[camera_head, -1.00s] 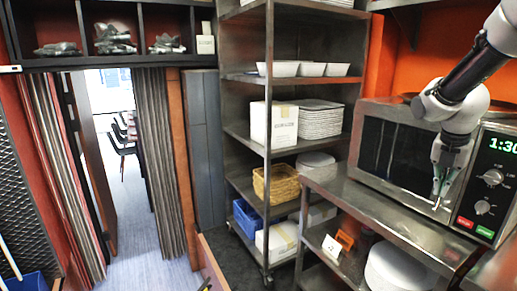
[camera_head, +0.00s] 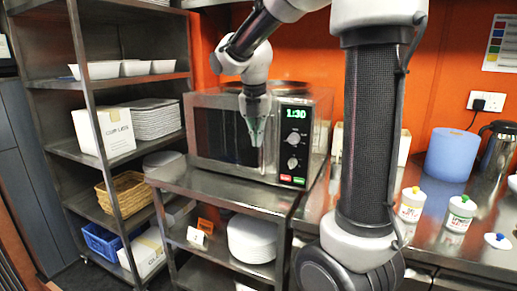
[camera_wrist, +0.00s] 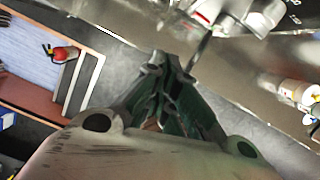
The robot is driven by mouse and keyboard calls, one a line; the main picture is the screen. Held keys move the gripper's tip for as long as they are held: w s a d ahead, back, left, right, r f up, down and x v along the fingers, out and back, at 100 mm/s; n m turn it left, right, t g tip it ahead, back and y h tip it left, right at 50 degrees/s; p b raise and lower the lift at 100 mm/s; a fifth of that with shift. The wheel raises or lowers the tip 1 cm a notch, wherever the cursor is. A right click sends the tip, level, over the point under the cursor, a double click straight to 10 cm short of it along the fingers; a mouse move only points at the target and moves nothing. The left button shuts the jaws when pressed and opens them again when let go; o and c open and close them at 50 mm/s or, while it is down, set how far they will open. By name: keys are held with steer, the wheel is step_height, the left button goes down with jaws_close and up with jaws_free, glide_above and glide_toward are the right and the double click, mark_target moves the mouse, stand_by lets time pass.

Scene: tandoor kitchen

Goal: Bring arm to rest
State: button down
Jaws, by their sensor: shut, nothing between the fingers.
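My gripper (camera_head: 257,138) hangs pointing down in front of the microwave (camera_head: 222,136), near the edge between its dark door and its control panel. It is shut and empty. In the wrist view my gripper (camera_wrist: 165,65) shows its fingers together, with grey floor behind them and a metal edge beyond. My arm is bent, running from the column up and down to the gripper. Whether the gripper touches the microwave front cannot be told.
A steel shelf rack (camera_head: 80,85) stands at left with boxes and plates. A steel counter (camera_head: 470,235) at right holds bottles (camera_head: 411,205), a blue container (camera_head: 452,154) and a jug (camera_head: 497,150). A fire extinguisher (camera_wrist: 63,54) shows in the wrist view.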

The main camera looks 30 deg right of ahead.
steer(key=shift+v, duration=0.95)
steer(key=s+a+f+m+t+y, duration=0.1)
steer(key=s+f+m+t, duration=0.1)
steer(key=s+m, duration=2.1)
steer(key=shift+f+m+y, duration=0.4)
steer(key=shift+m, duration=2)
